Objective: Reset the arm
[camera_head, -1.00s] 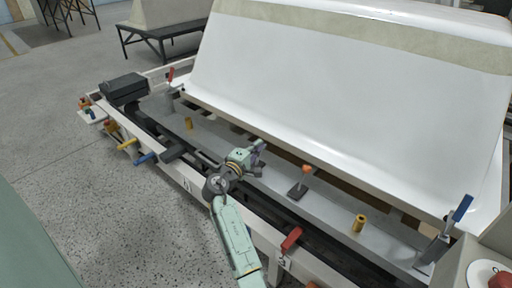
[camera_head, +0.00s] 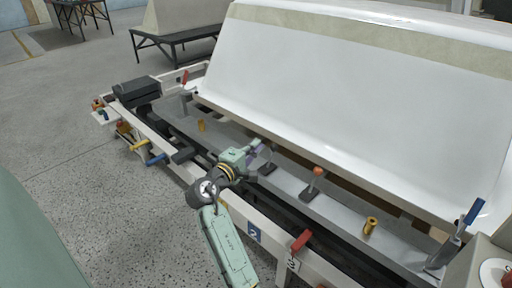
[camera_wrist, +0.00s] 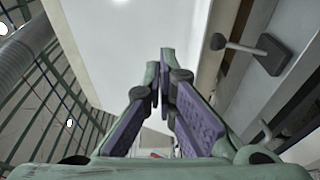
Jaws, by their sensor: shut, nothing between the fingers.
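My gripper (camera_head: 262,151) is at the end of my pale green arm, above the grey rail of the machine bench in the head view. In the wrist view my gripper (camera_wrist: 167,95) shows its two purple-padded fingers, close together at the tips with nothing between them. A white bathtub shell (camera_head: 350,95) with a beige band along its upper part stands behind the gripper. The shell also fills the upper middle of the wrist view (camera_wrist: 110,45).
The grey rail (camera_head: 290,185) carries an orange-topped clamp (camera_head: 318,171), yellow cylinders (camera_head: 370,225) and a blue-handled lever (camera_head: 474,211). Red (camera_head: 301,240), blue and yellow handles line the front frame. A black box (camera_head: 137,90) sits at the left end. The speckled floor at left is clear.

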